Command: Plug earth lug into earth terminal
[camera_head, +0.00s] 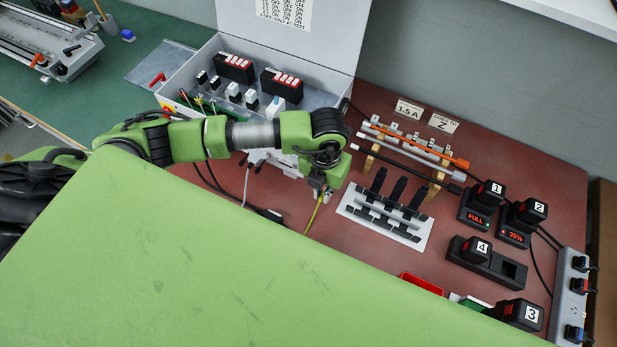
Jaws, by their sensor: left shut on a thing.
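My left arm reaches in from the left across the open grey box. Its gripper (322,192) points down over the red-brown bench, just left of the grey rack, and is shut on the small earth lug. The lug itself is mostly hidden by the fingers. A yellow earth lead (313,216) hangs from the gripper towards the bench. I cannot make out the earth terminal for certain; my arm covers part of the box front. My right gripper is not in view.
The open grey box (335,88) holds black breakers and several plugs. A grey rack (349,205) with black clips stands right of the gripper. Battery chargers (474,218) and a power strip (569,300) are at the right. Dark cables lie below my arm.

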